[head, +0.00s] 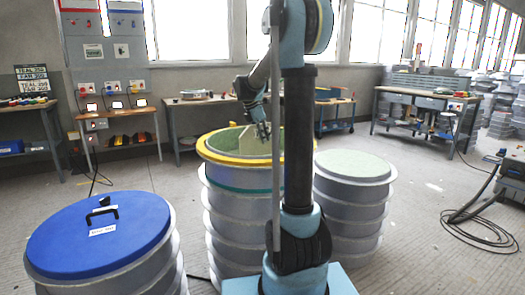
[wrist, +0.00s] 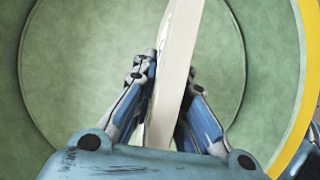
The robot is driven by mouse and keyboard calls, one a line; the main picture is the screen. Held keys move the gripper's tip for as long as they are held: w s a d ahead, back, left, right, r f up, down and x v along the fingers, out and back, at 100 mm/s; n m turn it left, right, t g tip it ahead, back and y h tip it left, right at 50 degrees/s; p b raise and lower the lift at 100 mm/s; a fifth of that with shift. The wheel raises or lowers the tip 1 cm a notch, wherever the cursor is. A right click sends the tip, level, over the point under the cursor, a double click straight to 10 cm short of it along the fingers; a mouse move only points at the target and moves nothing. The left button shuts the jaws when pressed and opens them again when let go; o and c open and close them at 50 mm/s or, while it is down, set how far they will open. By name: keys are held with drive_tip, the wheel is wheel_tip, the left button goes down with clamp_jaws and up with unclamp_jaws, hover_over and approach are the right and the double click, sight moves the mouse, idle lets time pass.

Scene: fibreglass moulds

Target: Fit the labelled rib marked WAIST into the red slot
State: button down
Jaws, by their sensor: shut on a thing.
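My gripper (wrist: 170,72) is shut on a thin cream-coloured rib (wrist: 180,35), one finger on each flat face. The rib runs away from the gripper, up and slightly right in the wrist view. No label can be read on it. In the head view my gripper (head: 263,131) is over the open mould (head: 223,188) with the yellow rim. A pale flat piece (head: 248,139), seemingly the rib, shows beside the gripper there. The wrist view shows the mould's round green inside (wrist: 85,60) and part of its yellow rim (wrist: 300,155). I cannot make out a red slot.
A mould with a blue lid (head: 75,240) stands at front left; a pale green-topped mould (head: 352,165) stands right of the open one. Workbenches (head: 420,97) line the back. A coiled black cable (head: 480,235) lies on the floor at right.

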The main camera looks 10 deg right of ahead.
sight(264, 146)
drive_tip(key=shift+a+f, duration=0.1)
drive_tip(key=shift+f, duration=2.35)
drive_tip(key=c, duration=1.6)
unclamp_jaws()
drive_tip(key=shift+r, duration=0.1)
